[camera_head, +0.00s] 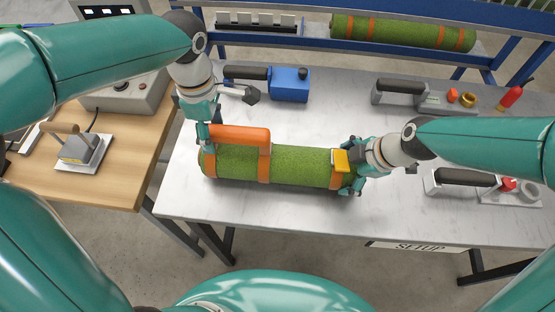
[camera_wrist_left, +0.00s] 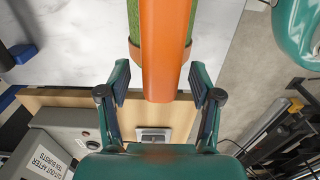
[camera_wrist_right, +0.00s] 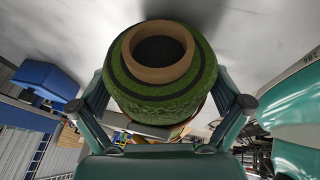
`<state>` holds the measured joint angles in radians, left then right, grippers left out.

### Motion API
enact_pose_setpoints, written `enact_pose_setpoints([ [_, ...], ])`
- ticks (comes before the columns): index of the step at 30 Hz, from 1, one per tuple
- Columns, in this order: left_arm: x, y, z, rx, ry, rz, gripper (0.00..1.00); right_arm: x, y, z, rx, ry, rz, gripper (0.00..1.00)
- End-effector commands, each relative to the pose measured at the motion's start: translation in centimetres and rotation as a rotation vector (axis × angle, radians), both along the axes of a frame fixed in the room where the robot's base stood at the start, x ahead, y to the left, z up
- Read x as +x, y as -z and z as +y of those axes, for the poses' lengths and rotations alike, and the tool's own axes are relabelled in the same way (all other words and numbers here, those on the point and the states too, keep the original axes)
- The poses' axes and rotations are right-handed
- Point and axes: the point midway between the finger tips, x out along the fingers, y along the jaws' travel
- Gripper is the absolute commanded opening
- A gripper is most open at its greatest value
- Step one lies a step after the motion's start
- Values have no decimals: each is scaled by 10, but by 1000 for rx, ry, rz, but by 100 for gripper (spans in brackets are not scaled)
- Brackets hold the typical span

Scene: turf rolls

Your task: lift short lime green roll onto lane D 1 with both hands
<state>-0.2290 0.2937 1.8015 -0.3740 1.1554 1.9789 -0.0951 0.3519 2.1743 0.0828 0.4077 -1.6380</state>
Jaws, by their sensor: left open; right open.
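The short lime green roll (camera_head: 308,163) lies lengthwise on the grey table (camera_head: 300,225), with orange straps and a yellow block (camera_head: 340,162) near its right end. An orange handle (camera_head: 240,135) runs along the top of its left part. My left gripper (camera_head: 207,130) is at the handle's left end; in the left wrist view the handle (camera_wrist_left: 165,50) lies between its spread fingers. My right gripper (camera_head: 353,172) is at the roll's right end; in the right wrist view the round end with a brown core (camera_wrist_right: 158,52) sits between the open fingers. Contact is unclear.
A longer green roll (camera_head: 400,33) lies on the blue rack behind. A blue tool (camera_head: 290,84) and grey tools (camera_head: 425,95) stand at the table's back, another tool (camera_head: 465,180) at right. A wooden bench (camera_head: 110,185) adjoins at left. A SETUP label (camera_head: 418,246) marks the front edge.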

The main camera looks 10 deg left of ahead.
Motion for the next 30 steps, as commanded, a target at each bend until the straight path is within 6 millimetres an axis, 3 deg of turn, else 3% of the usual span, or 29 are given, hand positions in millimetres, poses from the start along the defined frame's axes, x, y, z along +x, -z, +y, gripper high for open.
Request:
enact_pose_setpoints([
  [2,0,0,0,0,0,0,65,0,0,0,0,0,0,100],
  [13,0,0,0,0,1,0,3,0,0,-1,0,1,0,38],
  [15,0,0,0,0,1,0,0,0,0,-1,0,1,0,27],
  [30,1,-13,-1,0,1,-2,0,0,-13,-1,0,2,-1,24],
])
